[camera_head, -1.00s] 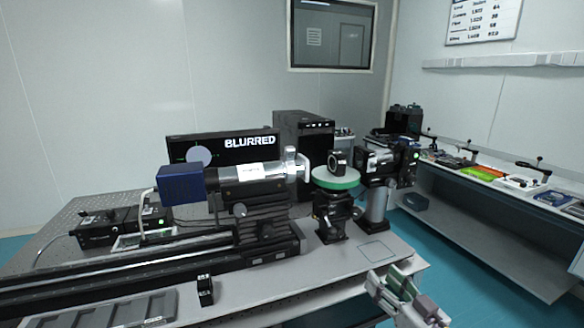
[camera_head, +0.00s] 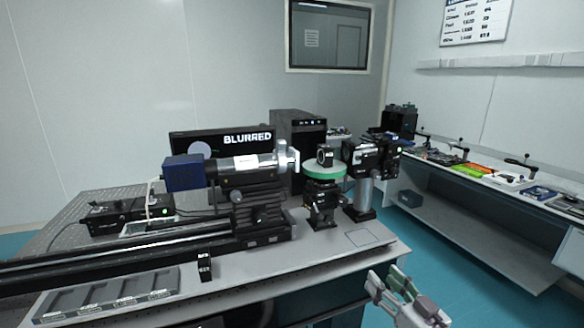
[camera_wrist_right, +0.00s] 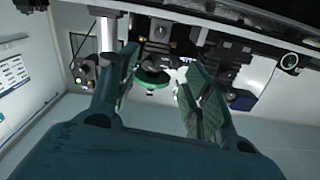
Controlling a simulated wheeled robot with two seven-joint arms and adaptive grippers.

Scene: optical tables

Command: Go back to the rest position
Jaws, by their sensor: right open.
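My right gripper (camera_head: 387,285) is at the lower right of the head view, off the front right edge of the optical table (camera_head: 300,270). Its two fingers are apart with nothing between them. In the right wrist view my right gripper (camera_wrist_right: 160,85) also shows open and empty, with the table's equipment beyond the fingers. My left gripper does not show in either view.
A long optical rail carries a blue-ended cylinder (camera_head: 185,172). Beside it are a green round stage (camera_head: 324,170) and a black device on a post (camera_head: 366,158). A grey tray (camera_head: 110,295) lies at the front left. A side bench (camera_head: 480,215) stands right, with clear floor between.

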